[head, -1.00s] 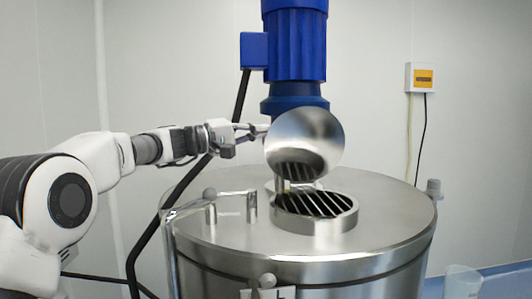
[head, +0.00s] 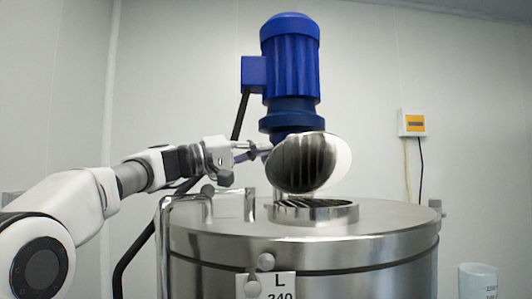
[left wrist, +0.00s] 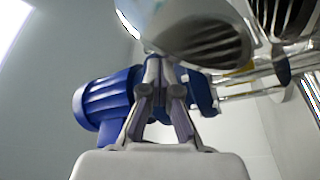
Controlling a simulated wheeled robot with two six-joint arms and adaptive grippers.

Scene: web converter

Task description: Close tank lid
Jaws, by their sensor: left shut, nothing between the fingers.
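The round, polished lid (head: 300,163) stands raised and tilted above the tank's round opening (head: 315,213), which has a metal collar and a slatted grate. The lid's shiny face reflects the slats. The steel tank (head: 370,255) fills the lower middle of the head view. My left gripper (head: 262,149) is shut and empty. Its tips are at the lid's upper left edge, and I cannot tell whether they touch it. In the left wrist view the shut fingers (left wrist: 164,85) point toward the lid (left wrist: 205,35), which hangs close above them. My right gripper is not in view.
A blue motor (head: 291,75) rises behind the lid, close to my left gripper. Bent metal tubing (head: 205,205) stands at the left on the tank top. The tank top right of the opening is clear.

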